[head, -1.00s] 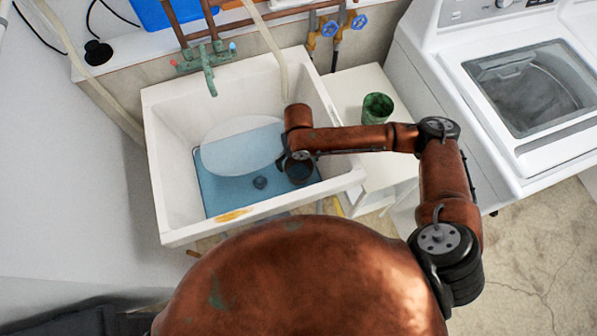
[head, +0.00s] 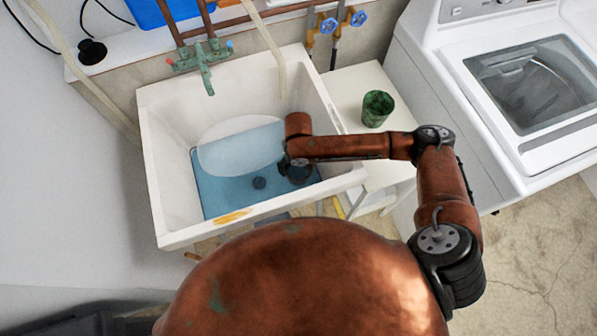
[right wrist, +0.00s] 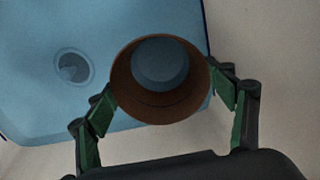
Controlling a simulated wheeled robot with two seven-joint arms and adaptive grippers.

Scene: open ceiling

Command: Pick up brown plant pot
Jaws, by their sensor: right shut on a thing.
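The brown plant pot (right wrist: 162,108) is round and open at the top in the right wrist view, with its brown inner wall showing. Blue shows at its centre. My right gripper (right wrist: 163,92) has one finger against each side of the pot and is shut on it. In the head view my right gripper (head: 298,170) is down inside the white sink, over the blue basin floor. The pot is mostly hidden there by the gripper and wrist. Whether the pot touches the floor I cannot tell. My left gripper is not in view.
The white sink (head: 163,190) surrounds the gripper, with its right wall and front rim close. A faucet (head: 205,66) hangs over its back edge. A green pot (head: 377,108) stands on a white stand to the right, near my forearm. A washing machine (head: 540,90) is further right.

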